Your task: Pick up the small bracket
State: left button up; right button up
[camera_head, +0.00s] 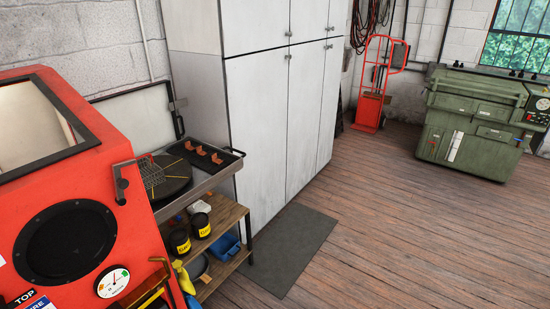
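No part is clearly recognisable as the small bracket at this distance. A few small orange-brown parts (203,151) sit in a row on a dark surface on the metal bench top (209,183), in the left half of the view. They are too small to tell their exact shape. Neither of my grippers is in view.
A round dark disc (172,184) and a wire basket (151,171) are near the parts. A red cabinet (130,235) stands at left, white cupboards (272,120) behind. A shelf (226,215) holds black cans. The wooden floor at right is clear, before a green machine (470,120).

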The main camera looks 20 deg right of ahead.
aim_at(214, 159)
jog(key=z, duration=0.2)
jog(key=i+l+u, duration=0.4)
jog(key=i+l, duration=0.35)
jog(key=i, duration=0.25)
jog(key=i+l+u, duration=0.4)
jog(key=i+l, duration=0.45)
jog(key=l, duration=0.2)
